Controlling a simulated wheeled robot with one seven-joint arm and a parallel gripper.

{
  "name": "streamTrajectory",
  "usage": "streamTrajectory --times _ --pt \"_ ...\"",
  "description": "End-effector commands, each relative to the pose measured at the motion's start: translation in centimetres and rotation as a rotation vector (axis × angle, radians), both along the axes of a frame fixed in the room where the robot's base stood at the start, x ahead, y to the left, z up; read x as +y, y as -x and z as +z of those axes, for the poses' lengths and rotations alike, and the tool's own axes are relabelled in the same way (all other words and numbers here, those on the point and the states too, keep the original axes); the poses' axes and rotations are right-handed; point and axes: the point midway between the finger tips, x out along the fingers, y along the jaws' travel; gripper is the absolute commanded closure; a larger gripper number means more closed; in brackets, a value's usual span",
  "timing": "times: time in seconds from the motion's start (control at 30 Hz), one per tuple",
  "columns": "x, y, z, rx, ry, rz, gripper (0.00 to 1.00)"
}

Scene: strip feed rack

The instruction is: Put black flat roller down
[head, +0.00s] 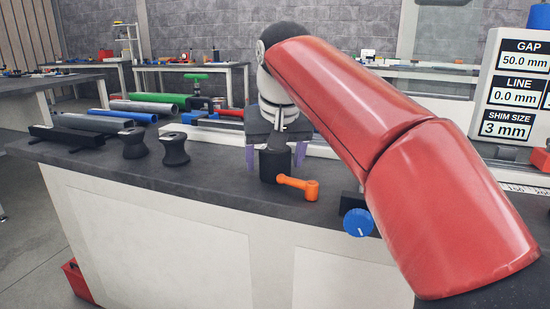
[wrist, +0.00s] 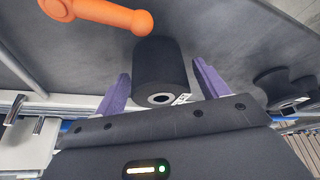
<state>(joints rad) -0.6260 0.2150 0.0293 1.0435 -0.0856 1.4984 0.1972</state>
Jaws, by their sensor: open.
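The black flat roller (head: 272,165) stands upright on the dark bench top near its front edge. In the wrist view the roller (wrist: 162,68) is a plain black cylinder with a light-ringed hole in its end and a small white label beside it. My gripper (head: 275,160) is open, with one purple finger on each side of the roller. The wrist view shows the fingers of my gripper (wrist: 161,74) apart, with gaps to the roller on both sides.
An orange crank handle (head: 299,186) lies close right of the roller, with a blue knob (head: 357,222) beyond it. Two waisted black rollers (head: 133,143) (head: 175,149) stand to the left. A display panel (head: 515,90) is at right. The bench between is clear.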

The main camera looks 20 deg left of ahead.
Motion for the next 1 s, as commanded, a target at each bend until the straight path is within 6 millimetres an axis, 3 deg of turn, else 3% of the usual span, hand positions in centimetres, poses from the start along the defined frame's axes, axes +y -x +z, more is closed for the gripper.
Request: streamTrajectory --times 0.3,0.5,0.7,1.0 --pt "-1.0 2.2 6.4 -0.003 -0.003 0.000 0.27" --pt "-1.6 3.4 9.6 -0.001 -0.002 0.000 0.27" --pt "-1.9 4.0 10.8 0.000 0.000 0.000 0.27" --pt "-1.9 4.1 10.8 0.000 0.000 0.000 0.27"
